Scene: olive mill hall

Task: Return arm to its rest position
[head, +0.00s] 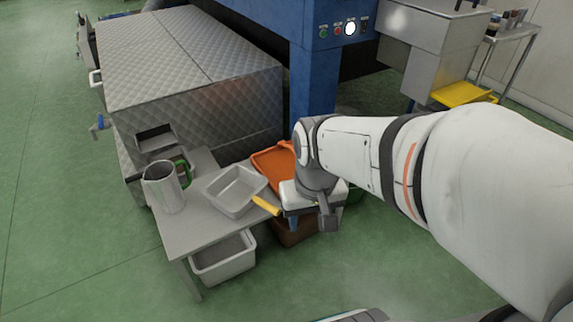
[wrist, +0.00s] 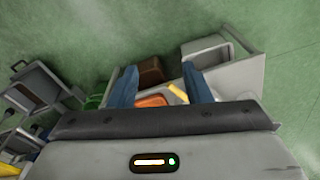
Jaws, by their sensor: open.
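My arm reaches in from the right of the head view, and its white gripper body hangs over the right end of a grey metal table (head: 190,238). My gripper (wrist: 162,82) is open in the wrist view, with its two blue fingers apart and nothing held between them. Beyond the fingers, an orange tray (wrist: 152,100) and a yellow handle (wrist: 178,93) show. In the head view the orange tray (head: 272,163) is partly hidden behind my wrist, and the yellow handle (head: 265,205) lies by a grey tray (head: 234,190). My fingertips are mostly hidden there.
A metal jug (head: 163,188) stands at the table's left. A white bin (head: 224,260) and a brown crate (head: 294,232) sit below. A blue machine post (head: 313,90) and quilted metal housing (head: 200,110) rise behind. Green floor is clear in front and left.

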